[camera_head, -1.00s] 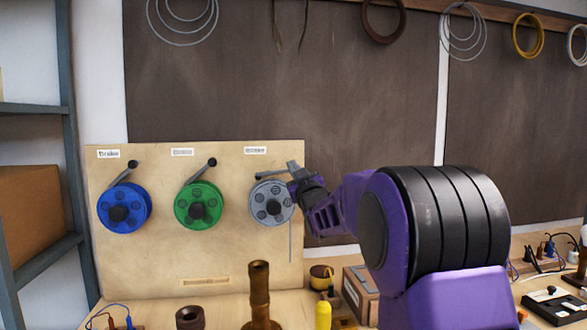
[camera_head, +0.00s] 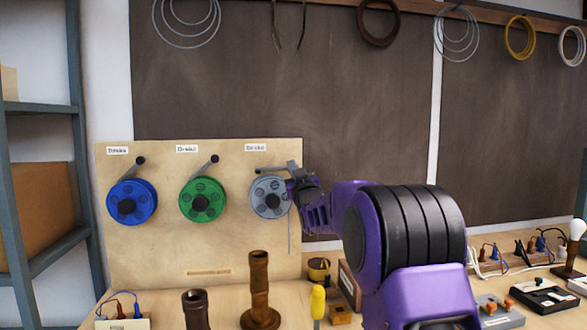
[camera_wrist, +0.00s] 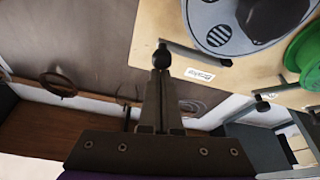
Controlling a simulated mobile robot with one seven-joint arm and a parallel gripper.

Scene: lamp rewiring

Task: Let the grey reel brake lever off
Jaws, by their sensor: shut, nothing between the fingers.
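In the wrist view, the lever's bar (camera_wrist: 203,54) runs right from a dark round knob (camera_wrist: 162,57). My gripper (camera_head: 292,170) is at the lever's right, knob end. Its fingers (camera_wrist: 161,78) are shut with nothing between them, tips right at the knob. Whether they touch it, I cannot tell.
A green reel (camera_head: 202,200) and a blue reel (camera_head: 132,202) hang to the left, their levers slanting up to the right. A brown turned post (camera_head: 260,290) and a yellow-handled tool (camera_head: 318,301) stand on the bench below. A shelf rack (camera_head: 75,150) is at far left.

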